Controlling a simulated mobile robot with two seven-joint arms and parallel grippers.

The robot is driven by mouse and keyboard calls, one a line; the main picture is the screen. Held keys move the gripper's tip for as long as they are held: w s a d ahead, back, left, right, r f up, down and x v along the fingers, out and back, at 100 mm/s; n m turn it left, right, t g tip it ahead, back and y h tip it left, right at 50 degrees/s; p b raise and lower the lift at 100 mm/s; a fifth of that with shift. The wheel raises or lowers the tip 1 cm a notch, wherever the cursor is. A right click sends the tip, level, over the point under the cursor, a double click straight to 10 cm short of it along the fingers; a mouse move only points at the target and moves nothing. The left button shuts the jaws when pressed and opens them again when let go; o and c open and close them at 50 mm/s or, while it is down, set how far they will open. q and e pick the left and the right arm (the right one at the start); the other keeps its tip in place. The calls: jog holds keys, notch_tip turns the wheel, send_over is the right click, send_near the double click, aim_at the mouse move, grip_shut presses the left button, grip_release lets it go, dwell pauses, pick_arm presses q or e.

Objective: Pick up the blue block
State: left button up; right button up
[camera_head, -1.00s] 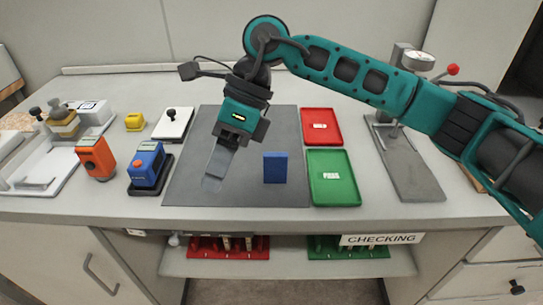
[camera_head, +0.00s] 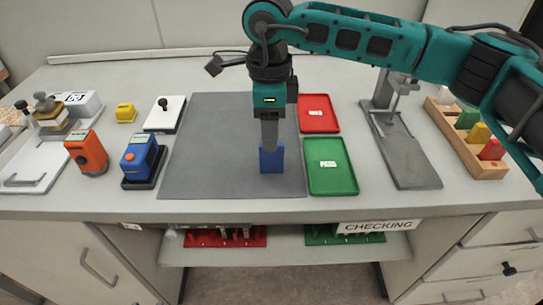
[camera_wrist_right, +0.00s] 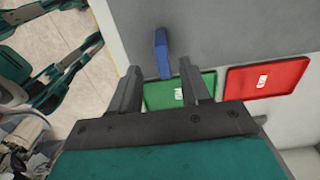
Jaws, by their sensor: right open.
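The blue block (camera_head: 271,160) stands on the grey mat (camera_head: 215,150), near the mat's right front part. My right gripper (camera_head: 269,146) points down at it, and its fingers overlap the block's upper part in the head view. In the right wrist view the gripper (camera_wrist_right: 160,68) is open, and the blue block (camera_wrist_right: 162,52) shows in the gap between the fingertips, a little beyond them. I cannot tell whether the fingers reach down beside the block. My left gripper is not clearly in view.
A green tray (camera_head: 331,184) and a red tray (camera_head: 318,128) lie right of the mat. A stand (camera_head: 408,160) and a wooden holder (camera_head: 462,150) are further right. A blue device (camera_head: 141,160) and an orange device (camera_head: 88,155) stand left.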

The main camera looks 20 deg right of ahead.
aim_at(272, 159)
jog(key=f, duration=0.5)
jog(key=shift+w+d+p, duration=0.1)
jog(key=shift+d+p, duration=0.15)
jog(key=shift+p, duration=0.05)
jog(key=shift+r, duration=0.1)
grip_shut()
